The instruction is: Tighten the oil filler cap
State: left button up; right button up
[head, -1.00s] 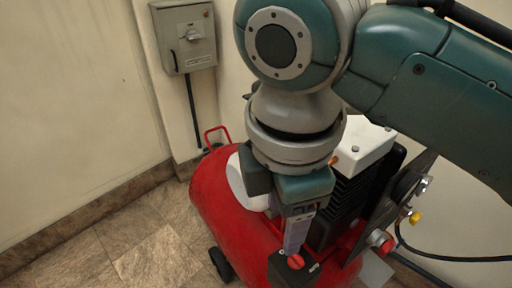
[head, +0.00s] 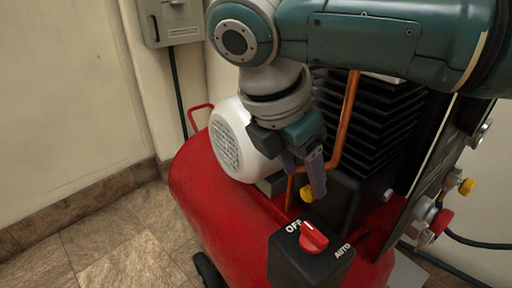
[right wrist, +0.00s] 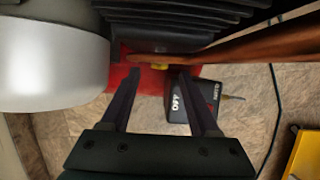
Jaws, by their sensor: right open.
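The yellow oil filler cap (head: 307,193) sits low on the front of the black pump block, beside the copper pipe. It also shows in the right wrist view (right wrist: 155,66), partly hidden by the pipe. My right gripper (head: 303,178) points down just above and behind the cap in the head view. In the right wrist view its two fingers (right wrist: 158,76) are apart with nothing between them, and the cap lies just beyond the tips, roughly centred. I cannot tell whether a finger touches it. My left gripper is not in view.
The copper pipe (head: 346,125) and black cooling fins (head: 375,130) stand close to the right gripper. The white motor cover (head: 236,142) is left of it. A black switch box (head: 300,262) with a red knob (head: 313,237) is in front, on the red tank (head: 215,205).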

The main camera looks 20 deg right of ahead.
aim_at(307, 190)
jog(key=b+x, duration=0.1)
jog(key=x, duration=0.3)
jog(key=shift+f, duration=0.1)
grip_shut()
dwell(0.4)
